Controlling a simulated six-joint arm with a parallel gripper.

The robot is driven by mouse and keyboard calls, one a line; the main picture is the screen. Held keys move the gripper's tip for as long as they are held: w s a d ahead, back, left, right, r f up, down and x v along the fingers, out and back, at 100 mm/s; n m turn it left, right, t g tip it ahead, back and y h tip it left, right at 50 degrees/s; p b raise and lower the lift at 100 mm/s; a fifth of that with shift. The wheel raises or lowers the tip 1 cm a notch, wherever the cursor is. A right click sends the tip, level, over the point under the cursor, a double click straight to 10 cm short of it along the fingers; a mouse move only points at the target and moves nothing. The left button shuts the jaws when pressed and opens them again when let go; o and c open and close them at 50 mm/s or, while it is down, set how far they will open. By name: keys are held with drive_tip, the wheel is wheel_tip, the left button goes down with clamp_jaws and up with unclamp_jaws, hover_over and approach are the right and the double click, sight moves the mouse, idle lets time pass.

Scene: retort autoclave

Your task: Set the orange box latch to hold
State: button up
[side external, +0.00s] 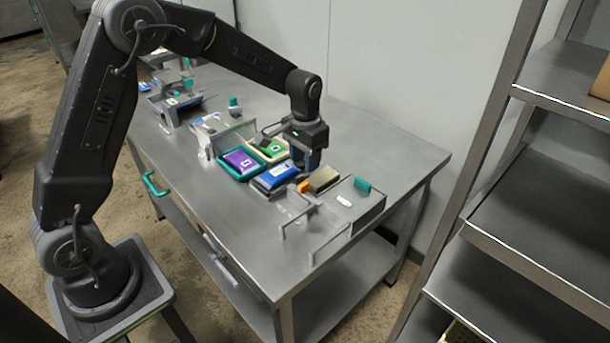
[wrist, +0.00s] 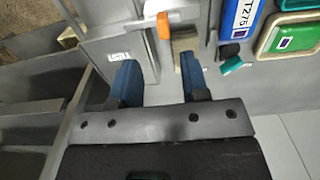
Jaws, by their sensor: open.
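A small orange piece, which looks like the latch (side external: 304,187), stands at the left edge of a grey metal box (side external: 366,203) on the table. The wrist view shows this orange latch (wrist: 163,26) upright beside the box's plate (wrist: 118,52), which bears a white label. Whether it is at hold cannot be read. My gripper (side external: 311,160) points down above the table, behind the blue pouch. In the wrist view my gripper (wrist: 159,74) has its two blue fingers spread with nothing between them, apart from the latch.
A tan block (side external: 323,179) lies next to the latch. A blue pouch (side external: 274,178), a purple pouch (side external: 241,161) in a teal tray and a green pouch (side external: 270,148) lie to the left. A teal tab (side external: 362,185) stands on the box. A grey shelf rack (side external: 545,205) is at right.

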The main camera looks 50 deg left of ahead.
wheel_tip(320, 180, up, 6)
drive_tip(key=shift+f, duration=0.1)
idle(0.4)
drive_tip(key=s+d+r+t, duration=0.2)
drive_tip(key=s+r+t, duration=0.1)
drive_tip(key=s+r, duration=0.8)
drive_tip(key=s+d+f+t, duration=0.1)
drive_tip(key=s+t, duration=0.1)
drive_tip(key=s, duration=1.3)
drive_tip(key=shift+s+f+t, duration=0.15)
drive_tip(key=shift+f+t, duration=0.1)
drive_tip(key=shift+t, duration=0.05)
